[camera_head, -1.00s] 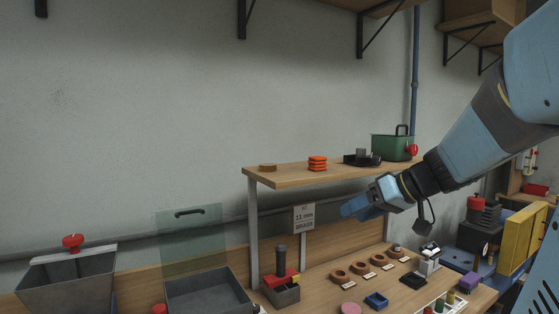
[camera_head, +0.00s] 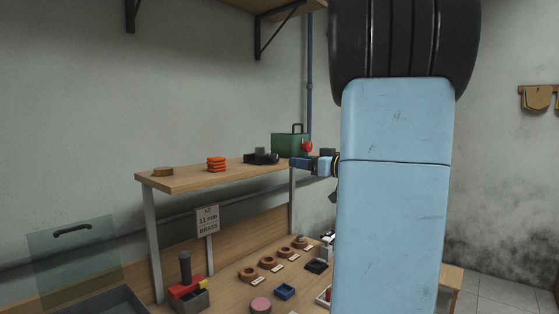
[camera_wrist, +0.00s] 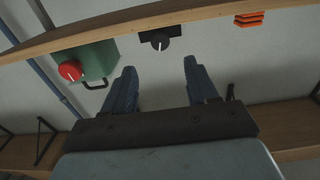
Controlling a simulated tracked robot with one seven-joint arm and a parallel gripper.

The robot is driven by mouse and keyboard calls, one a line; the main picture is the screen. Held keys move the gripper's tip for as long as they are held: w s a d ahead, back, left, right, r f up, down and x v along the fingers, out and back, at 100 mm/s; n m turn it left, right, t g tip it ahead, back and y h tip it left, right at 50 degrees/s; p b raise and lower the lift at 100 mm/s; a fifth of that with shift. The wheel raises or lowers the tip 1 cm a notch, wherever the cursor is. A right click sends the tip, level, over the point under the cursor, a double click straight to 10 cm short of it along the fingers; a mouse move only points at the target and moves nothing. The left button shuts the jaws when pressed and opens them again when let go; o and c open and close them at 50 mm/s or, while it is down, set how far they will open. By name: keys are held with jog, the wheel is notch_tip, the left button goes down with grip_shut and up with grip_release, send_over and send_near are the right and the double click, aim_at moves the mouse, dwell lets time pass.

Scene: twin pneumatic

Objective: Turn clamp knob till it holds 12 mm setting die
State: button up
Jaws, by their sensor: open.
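A black fixture with a grey round knob (camera_wrist: 161,43) bearing a white mark shows in the wrist view; in the head view the black fixture (camera_head: 262,158) sits on the raised shelf. A green box (camera_head: 287,144) with a red knob (camera_head: 307,146) stands to its right. I cannot tell for sure which is the clamp knob. My gripper (camera_wrist: 160,66) is open and empty, with its fingers apart on either side of the grey knob's line of view, short of it. In the head view my gripper (camera_head: 300,163) is beside the green box, partly hidden by my arm. No die in a clamp is visible.
The wooden shelf (camera_head: 190,180) also holds orange discs (camera_head: 216,164) and a brown disc (camera_head: 163,172). My arm hides the bench's right side.

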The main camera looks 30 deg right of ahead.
aim_at(277, 158)
jog(key=x, duration=0.9)
jog(key=shift+w+a, duration=0.1)
jog(key=shift+w, duration=0.1)
jog(key=c, duration=1)
jog(key=shift+m, duration=1.6)
jog(key=shift+c, duration=0.2)
jog(key=o, duration=1)
jog(key=shift+o, duration=0.2)
jog(key=v, duration=1.3)
jog(key=shift+s+d, duration=0.2)
jog(key=shift+s, duration=0.15)
